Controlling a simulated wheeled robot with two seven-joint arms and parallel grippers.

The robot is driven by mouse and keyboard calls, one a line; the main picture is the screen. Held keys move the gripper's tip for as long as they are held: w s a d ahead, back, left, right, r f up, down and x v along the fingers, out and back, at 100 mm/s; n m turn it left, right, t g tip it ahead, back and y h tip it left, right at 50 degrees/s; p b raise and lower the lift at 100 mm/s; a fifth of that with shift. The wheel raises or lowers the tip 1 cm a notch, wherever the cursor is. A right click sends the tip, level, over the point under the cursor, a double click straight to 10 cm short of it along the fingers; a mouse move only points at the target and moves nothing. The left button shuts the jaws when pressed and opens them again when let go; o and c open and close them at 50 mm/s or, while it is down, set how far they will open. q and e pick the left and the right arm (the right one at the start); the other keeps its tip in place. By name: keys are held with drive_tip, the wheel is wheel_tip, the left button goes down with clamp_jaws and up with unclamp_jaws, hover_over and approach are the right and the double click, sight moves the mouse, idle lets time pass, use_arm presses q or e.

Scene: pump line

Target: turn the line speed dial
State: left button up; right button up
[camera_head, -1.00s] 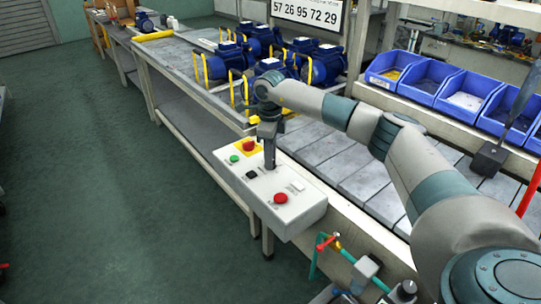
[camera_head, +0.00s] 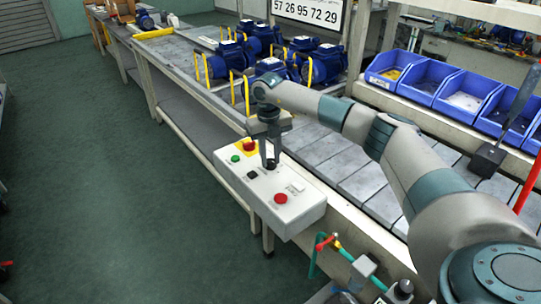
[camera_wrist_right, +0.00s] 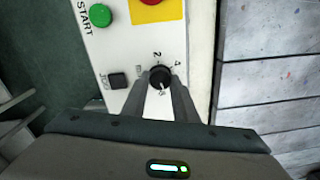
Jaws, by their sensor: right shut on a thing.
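The line speed dial (camera_wrist_right: 160,77) is a small black round knob on the white control box (camera_head: 300,212), with numbers printed around it. In the head view the dial (camera_head: 271,165) shows just below my right fingertips. My right gripper (camera_wrist_right: 170,84) points down at the panel, its two dark fingers shut on the dial from either side. In the head view my right gripper (camera_head: 270,157) stands over the middle of the box. My left gripper is not in view.
Around the dial are a green START button (camera_wrist_right: 100,15), a black JOG button (camera_wrist_right: 118,80), a red button on a yellow plate (camera_head: 249,146), a white switch (camera_head: 297,187) and a red button (camera_head: 281,198). Blue pumps (camera_head: 322,65) and bins (camera_head: 460,92) lie beyond.

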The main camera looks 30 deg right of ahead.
sight(269, 161)
drive_tip(key=shift+w+r+m, duration=0.1)
drive_tip(key=shift+m, duration=1)
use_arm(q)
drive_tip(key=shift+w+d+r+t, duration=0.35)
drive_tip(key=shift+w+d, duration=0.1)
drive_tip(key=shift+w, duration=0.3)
use_arm(e)
drive_tip(key=shift+m, duration=0.3)
drive_tip(key=o, duration=1.1)
drive_tip(key=shift+c, duration=0.2)
drive_tip(key=shift+r, duration=0.8)
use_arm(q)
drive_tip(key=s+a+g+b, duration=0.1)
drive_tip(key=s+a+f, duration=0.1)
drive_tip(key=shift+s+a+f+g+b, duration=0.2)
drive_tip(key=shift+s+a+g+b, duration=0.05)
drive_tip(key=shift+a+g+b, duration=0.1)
use_arm(e)
wheel_tip(269, 161, up, 16)
drive_tip(key=shift+a+f, duration=0.15)
drive_tip(key=shift+a, duration=0.1)
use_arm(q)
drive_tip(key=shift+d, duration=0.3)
